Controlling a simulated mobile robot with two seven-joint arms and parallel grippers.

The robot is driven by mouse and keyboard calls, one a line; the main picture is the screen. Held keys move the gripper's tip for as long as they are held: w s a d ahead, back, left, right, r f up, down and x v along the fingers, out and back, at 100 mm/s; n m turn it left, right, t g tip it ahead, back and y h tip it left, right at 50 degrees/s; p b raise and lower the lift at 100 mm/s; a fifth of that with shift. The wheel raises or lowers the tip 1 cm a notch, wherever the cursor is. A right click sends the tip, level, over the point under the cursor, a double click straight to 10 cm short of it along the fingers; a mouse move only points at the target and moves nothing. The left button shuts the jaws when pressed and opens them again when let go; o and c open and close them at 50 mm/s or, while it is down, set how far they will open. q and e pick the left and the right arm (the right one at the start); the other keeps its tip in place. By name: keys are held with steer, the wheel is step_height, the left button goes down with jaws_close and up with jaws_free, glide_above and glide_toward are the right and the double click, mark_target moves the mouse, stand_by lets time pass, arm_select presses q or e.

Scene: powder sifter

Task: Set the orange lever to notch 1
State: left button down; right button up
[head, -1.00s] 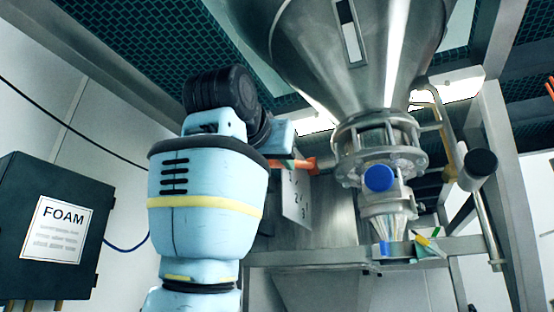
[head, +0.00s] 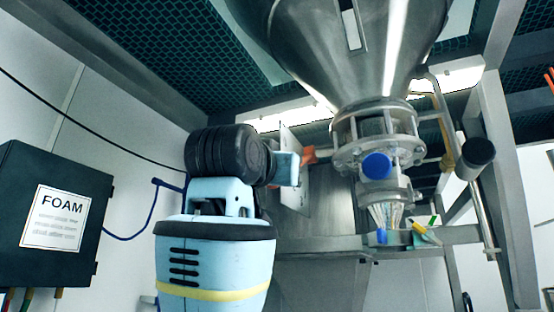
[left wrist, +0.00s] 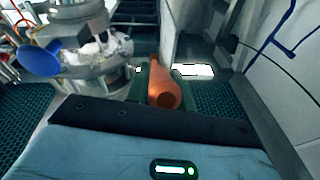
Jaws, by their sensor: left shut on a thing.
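The orange lever (head: 310,155) sticks out to the left of the valve under the steel hopper. My left gripper (head: 287,168) is shut on it in the head view and hides its outer end. In the left wrist view the lever (left wrist: 162,88) lies between the dark green fingers, its rounded end toward the camera. A pale notch plate (head: 298,200) stands upright beside the lever, partly behind my gripper. Its notches and numbers cannot be read now, so the lever's notch is unclear. My right gripper is in neither view.
The steel hopper (head: 345,60) hangs above. The valve with a blue knob (head: 377,165) is close to the right of my gripper. A dark FOAM box (head: 50,260) is on the left wall. A steel frame post (head: 508,190) stands at right.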

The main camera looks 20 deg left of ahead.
arm_select(q)
steer(key=shift+w+f, duration=0.2)
steer(key=shift+f, duration=0.2)
steer(key=c, duration=1.2)
jaws_free()
steer(key=v, duration=0.7)
steer(key=shift+s+f, duration=0.25)
steer(key=shift+s, duration=0.15)
